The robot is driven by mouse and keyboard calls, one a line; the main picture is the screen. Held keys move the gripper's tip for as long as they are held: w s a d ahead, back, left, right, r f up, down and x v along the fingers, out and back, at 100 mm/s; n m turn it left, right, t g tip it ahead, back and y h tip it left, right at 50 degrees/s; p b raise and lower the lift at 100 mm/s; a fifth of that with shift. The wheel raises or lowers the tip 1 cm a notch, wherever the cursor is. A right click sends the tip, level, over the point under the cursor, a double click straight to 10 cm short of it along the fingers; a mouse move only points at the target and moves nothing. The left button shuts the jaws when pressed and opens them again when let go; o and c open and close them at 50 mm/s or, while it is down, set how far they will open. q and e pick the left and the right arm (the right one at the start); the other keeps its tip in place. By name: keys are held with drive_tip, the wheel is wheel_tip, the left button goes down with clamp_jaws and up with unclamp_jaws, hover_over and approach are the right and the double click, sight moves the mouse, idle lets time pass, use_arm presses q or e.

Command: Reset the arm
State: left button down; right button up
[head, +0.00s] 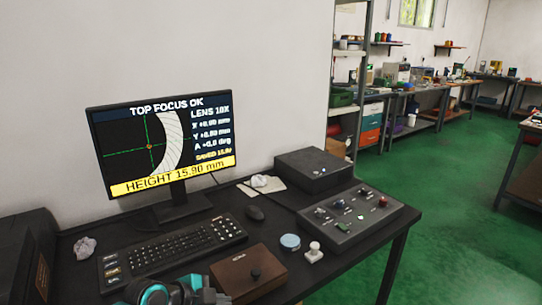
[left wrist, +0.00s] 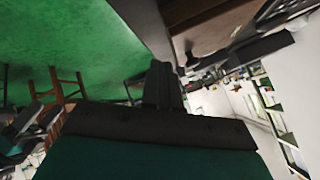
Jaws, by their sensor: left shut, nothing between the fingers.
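My left arm, dark with teal rings, comes in at the bottom edge of the head view, in front of the keyboard (head: 170,250). In the left wrist view my left gripper (left wrist: 163,80) has its dark fingers together, with nothing between them. My right gripper is in neither view.
A monitor (head: 160,145) reads "TOP FOCUS OK" and "HEIGHT 15.90 mm". Green floor (head: 450,240) lies open at right.

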use_arm(q)
drive_tip(key=s+a+f+n+t+y, duration=0.2)
drive_tip(key=s+a+f+n, duration=0.1)
drive_tip(key=s+n, duration=0.4)
drive_tip(key=s+a+f+n+t+y, duration=0.2)
drive_tip(key=s+n, duration=0.6)
drive_tip(key=s, duration=0.5)
wheel_tip(320, 180, down, 2)
drive_tip(key=shift+a+f+y, duration=0.15)
drive_tip(key=shift+a+y, duration=0.25)
drive_tip(key=shift+a, duration=0.3)
drive_tip(key=shift+s, duration=0.1)
